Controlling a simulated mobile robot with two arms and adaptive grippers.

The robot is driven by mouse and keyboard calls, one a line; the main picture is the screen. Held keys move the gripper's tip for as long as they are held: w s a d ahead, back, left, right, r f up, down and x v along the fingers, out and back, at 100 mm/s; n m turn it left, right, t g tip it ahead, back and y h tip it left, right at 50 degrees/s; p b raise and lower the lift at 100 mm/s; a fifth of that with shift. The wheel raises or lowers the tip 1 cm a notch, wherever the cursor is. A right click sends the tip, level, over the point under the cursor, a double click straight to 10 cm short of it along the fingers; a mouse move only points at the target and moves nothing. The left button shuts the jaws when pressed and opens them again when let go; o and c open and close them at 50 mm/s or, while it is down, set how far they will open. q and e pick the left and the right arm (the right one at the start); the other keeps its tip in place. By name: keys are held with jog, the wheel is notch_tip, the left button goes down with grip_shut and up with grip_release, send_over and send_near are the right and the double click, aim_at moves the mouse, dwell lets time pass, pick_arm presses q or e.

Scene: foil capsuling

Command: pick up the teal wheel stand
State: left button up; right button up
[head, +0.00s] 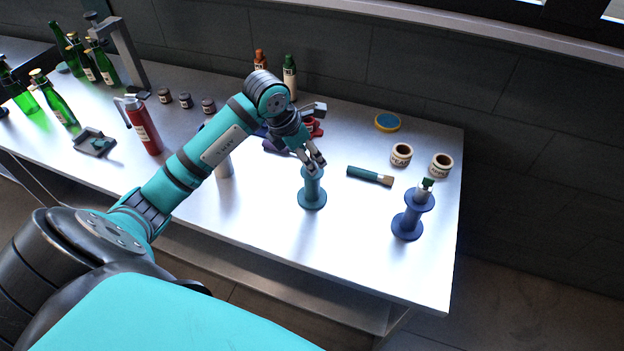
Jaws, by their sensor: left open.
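The teal wheel stand (312,194) stands upright on the metal table in the head view, a spool shape with a wide round base. My left gripper (314,168) is at the top of the stand, pointing down, with its fingers open. The fingers overlap the upper part of the stand in the picture; I cannot tell if they touch it. My right gripper is not in view.
A blue stand (408,222) with a green-topped piece on it is to the right. A green-handled brush (369,175) lies between them. Two labelled rolls (401,155) and a yellow-rimmed blue disc (387,121) sit behind. A fire extinguisher (145,128) and green bottles are left. The table front is clear.

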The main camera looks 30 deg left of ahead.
aim_at(312, 179)
pick_arm(q)
jog(key=shift+p+x, duration=0.3)
jog(key=shift+x, duration=1.3)
jog(key=shift+c, duration=0.4)
grip_shut()
jog(key=shift+r, duration=0.1)
